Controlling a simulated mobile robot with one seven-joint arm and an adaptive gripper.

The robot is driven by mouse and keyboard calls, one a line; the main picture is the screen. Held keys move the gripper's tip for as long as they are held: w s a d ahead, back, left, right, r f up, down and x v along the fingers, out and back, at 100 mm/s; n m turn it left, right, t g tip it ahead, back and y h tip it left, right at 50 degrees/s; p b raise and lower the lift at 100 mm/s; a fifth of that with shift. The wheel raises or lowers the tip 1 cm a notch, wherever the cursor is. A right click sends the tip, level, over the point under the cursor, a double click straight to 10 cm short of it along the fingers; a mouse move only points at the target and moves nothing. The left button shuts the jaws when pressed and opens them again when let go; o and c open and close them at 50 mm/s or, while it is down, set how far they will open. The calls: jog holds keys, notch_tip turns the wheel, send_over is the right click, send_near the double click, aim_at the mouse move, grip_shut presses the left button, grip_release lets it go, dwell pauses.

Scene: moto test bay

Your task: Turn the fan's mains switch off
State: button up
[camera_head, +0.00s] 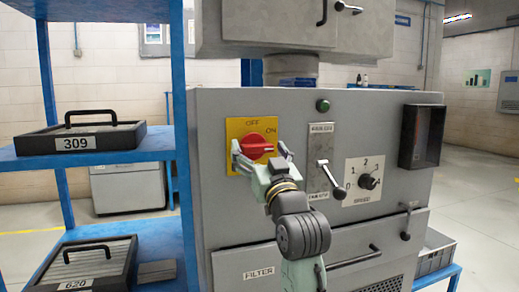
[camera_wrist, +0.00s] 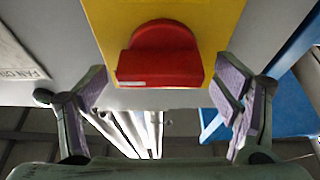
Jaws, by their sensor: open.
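The fan's mains switch is a red rotary knob (camera_head: 257,146) on a yellow plate (camera_head: 235,128) on the grey cabinet front. The plate reads OFF at the top and ON at the upper right. The knob's grip looks roughly horizontal, its right end on the ON side. In the wrist view, the red knob (camera_wrist: 160,55) is large on the yellow plate (camera_wrist: 105,20), with a small white mark at its lower left edge. My gripper (camera_head: 262,158) is open in front of the plate, one finger on each side of the knob. In the wrist view, my gripper (camera_wrist: 162,88) shows gaps beside both fingers.
Right of the plate are a green lamp (camera_head: 323,105), a lever (camera_head: 326,176) and a speed knob (camera_head: 368,181) marked with numbers. A dark clear-fronted box (camera_head: 421,136) juts out farther right. A blue shelf (camera_head: 160,145) with a case labelled 309 (camera_head: 78,138) stands close on the left.

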jog(key=shift+c, duration=0.6)
jog(key=c, duration=1)
jog(key=shift+c, duration=0.2)
